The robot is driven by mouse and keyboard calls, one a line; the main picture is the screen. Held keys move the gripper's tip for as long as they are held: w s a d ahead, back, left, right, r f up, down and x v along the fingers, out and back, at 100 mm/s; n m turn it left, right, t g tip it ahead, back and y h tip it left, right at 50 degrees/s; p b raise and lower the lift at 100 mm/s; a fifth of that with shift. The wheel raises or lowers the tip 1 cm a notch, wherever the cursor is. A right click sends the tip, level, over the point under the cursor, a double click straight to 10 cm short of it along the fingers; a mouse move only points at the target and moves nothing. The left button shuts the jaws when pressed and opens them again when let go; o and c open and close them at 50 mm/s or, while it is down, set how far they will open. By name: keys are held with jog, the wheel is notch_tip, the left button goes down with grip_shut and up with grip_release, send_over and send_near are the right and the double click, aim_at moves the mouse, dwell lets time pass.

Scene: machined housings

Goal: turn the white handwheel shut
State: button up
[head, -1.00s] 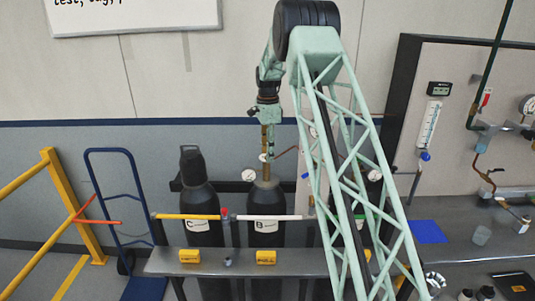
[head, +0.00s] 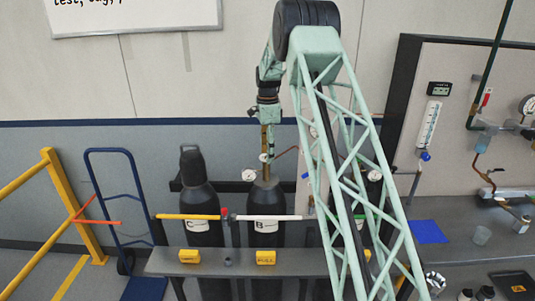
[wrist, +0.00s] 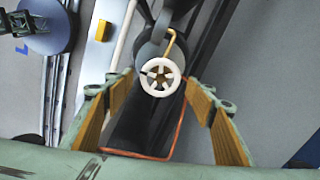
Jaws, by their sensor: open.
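The white handwheel (wrist: 160,77) is a small spoked ring with a brownish hub, seen nearly face-on in the wrist view. In the head view a small white piece of it (head: 264,157) shows above the black cylinder marked B (head: 265,203). My gripper (wrist: 158,82) is open, with one tan-padded finger on each side of the wheel. Gaps show between the wheel and both fingertips, and nothing is held. Whether the wheel is level with the tips or beyond them, I cannot tell. In the head view my gripper (head: 266,148) points down over cylinder B.
A black cylinder marked C (head: 202,205) stands to the left. White and yellow bars (head: 188,217) cross in front of the cylinders, above a grey shelf (head: 220,268). A thin red-brown tube (wrist: 165,157) runs beneath the wheel. A gauge (head: 249,175) is close by on the left.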

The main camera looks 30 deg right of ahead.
jog(key=shift+r, duration=0.15)
notch_tip(320, 180, up, 12)
dwell(0.7)
dwell(0.6)
jog(key=s+a+r+n+t+b, duration=0.1)
jog(key=s+a+r+n+b, duration=0.35)
jog(key=s+a+r, duration=0.75)
jog(key=s+a+r+n+t+b, duration=0.1)
jog(key=s+a+n+b, duration=0.2)
jog(key=s, duration=0.6)
jog(key=s+a+n+b, duration=0.1)
jog(key=s+a+n, duration=0.3)
jog(key=s, duration=0.6)
jog(key=s+a+f+n+b, duration=0.2)
jog(key=s+f, duration=0.3)
jog(key=s, duration=0.6)
jog(key=s+a+f+n+t+b, duration=0.1)
jog(key=s+a+f+n, duration=0.3)
jog(key=s, duration=0.8)
jog(key=s+a+f+n+t+b, duration=0.1)
jog(key=s+a+f+n+b, duration=0.2)
jog(key=s, duration=0.9)
jog(key=shift+s+a+f+b, duration=0.25)
jog(key=shift+f+b, duration=0.35)
jog(key=shift+f, duration=0.75)
